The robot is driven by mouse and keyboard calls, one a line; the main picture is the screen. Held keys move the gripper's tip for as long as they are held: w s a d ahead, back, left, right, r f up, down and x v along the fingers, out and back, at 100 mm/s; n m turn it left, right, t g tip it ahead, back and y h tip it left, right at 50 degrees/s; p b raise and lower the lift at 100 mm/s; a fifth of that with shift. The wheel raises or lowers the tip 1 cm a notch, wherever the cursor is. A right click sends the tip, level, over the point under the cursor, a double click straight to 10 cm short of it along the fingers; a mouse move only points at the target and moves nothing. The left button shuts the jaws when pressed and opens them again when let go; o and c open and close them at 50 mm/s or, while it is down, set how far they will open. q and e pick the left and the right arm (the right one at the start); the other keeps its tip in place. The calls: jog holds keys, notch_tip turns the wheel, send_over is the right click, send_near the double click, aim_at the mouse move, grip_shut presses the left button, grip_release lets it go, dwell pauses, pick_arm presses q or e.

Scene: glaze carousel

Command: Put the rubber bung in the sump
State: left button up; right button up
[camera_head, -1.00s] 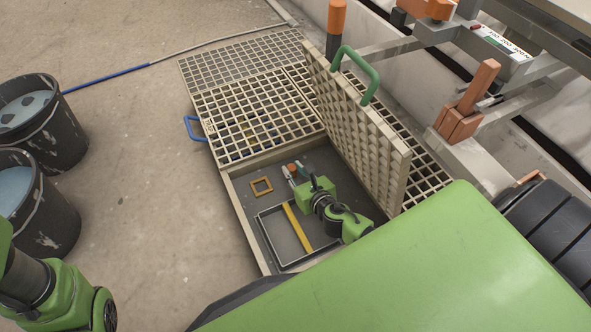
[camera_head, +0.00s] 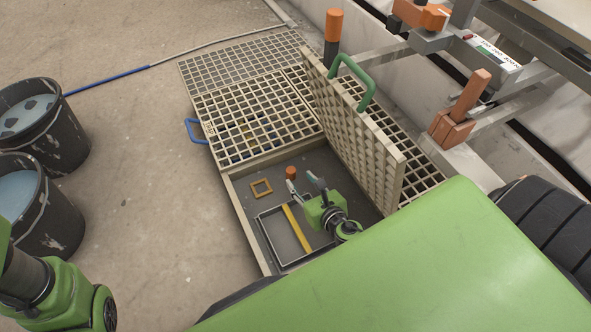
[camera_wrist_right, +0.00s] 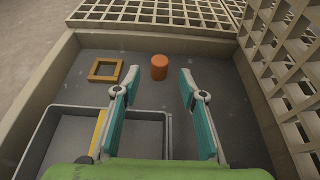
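The rubber bung seems to be the short orange cylinder (camera_head: 291,172), standing upright on the dark floor of the open pit (camera_head: 325,163), which looks like the sump. It also shows in the right wrist view (camera_wrist_right: 159,67), just beyond my fingertips and in line with the gap between them. My right gripper (camera_head: 303,181) reaches down into the pit and is open and empty. In the right wrist view its teal-padded fingers (camera_wrist_right: 160,82) stand wide apart, not touching the bung. My left arm shows at the lower left of the head view, but its gripper is out of the picture.
A grey tray (camera_head: 264,234) with a yellow bar (camera_head: 297,228) lies in the pit, and a small square wooden frame (camera_head: 261,181) lies beside the bung. A raised grate (camera_head: 350,130) with a green handle walls the right side. Buckets (camera_head: 50,125) stand at left.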

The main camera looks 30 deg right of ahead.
jog(key=shift+p+v, duration=0.45)
jog(key=shift+v, duration=2.3)
